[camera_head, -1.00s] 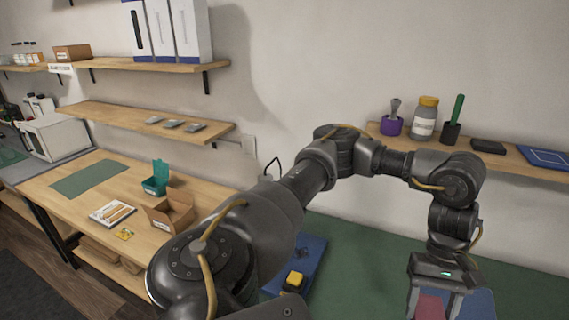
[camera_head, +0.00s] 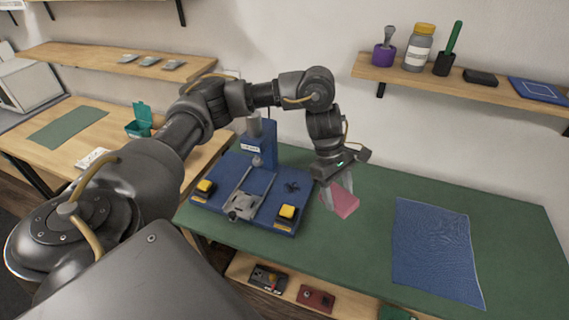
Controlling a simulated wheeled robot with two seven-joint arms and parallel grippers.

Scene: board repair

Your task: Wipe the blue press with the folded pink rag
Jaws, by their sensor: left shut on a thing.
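The blue press (camera_head: 216,196) stands on the green bench top, with its column at the back, a metal fixture in the middle and yellow buttons at its front corners. My left gripper (camera_head: 335,199) is shut on the folded pink rag (camera_head: 344,203). It holds the rag just right of the press, over the green mat. I cannot tell whether the rag touches the mat. My left arm passes in front of part of the scene at left. My right gripper is not in view.
A blue cloth (camera_head: 432,250) lies on the green bench top (camera_head: 375,275) at right. A wall shelf (camera_head: 440,84) above holds a jar, a purple cup and other items. A lower shelf under the bench holds small boards. The mat between rag and cloth is clear.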

